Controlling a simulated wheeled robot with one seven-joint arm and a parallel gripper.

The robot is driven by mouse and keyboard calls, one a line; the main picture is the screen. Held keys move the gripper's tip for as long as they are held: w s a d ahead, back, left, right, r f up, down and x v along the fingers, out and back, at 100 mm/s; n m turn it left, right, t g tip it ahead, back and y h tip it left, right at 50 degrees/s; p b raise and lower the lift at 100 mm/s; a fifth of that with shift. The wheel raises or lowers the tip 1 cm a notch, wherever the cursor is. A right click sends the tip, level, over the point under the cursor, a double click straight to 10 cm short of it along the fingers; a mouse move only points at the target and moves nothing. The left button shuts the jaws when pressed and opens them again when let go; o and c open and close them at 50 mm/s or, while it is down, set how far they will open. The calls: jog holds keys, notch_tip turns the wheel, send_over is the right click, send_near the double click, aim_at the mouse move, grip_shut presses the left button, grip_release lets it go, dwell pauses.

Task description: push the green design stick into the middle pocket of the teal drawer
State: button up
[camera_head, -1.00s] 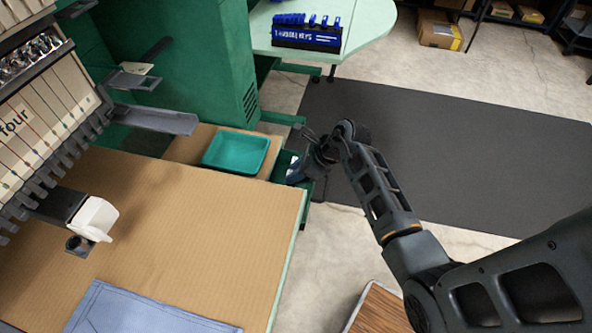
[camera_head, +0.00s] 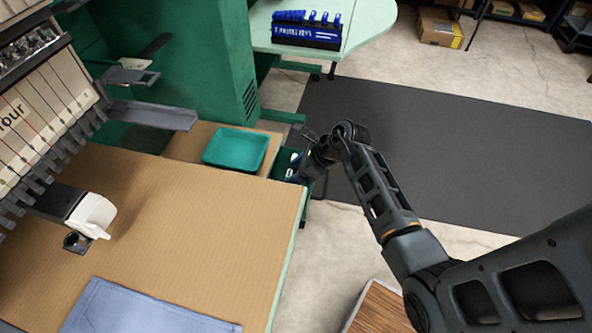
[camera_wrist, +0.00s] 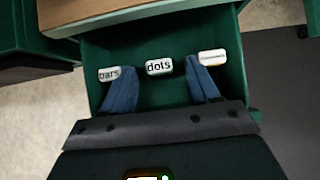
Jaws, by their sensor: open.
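The teal drawer (camera_wrist: 232,88) is open below my gripper in the wrist view. Three white labels show along its far side: "bars" (camera_wrist: 109,74) at left, "dots" (camera_wrist: 159,67) in the middle, and one at right (camera_wrist: 212,57) that I cannot read. My gripper (camera_wrist: 160,78) is open, its two blue fingers apart, pointing into the drawer on either side of "dots". Nothing shows between the fingers. In the head view the drawer (camera_head: 283,160) is mostly hidden behind my gripper (camera_head: 298,172). I cannot make out the green design stick in either view.
A teal tray (camera_head: 236,150) sits on the brown work surface (camera_head: 190,220) left of the drawer. A green machine body (camera_head: 190,70) stands behind. Folded blue cloth (camera_head: 140,310) lies at the front. A dark floor mat (camera_head: 450,150) lies clear to the right.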

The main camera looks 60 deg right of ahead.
jog(key=v, duration=0.7)
jog(key=shift+s+r, duration=0.25)
jog(key=shift+r, duration=0.05)
jog(key=shift+s, duration=0.1)
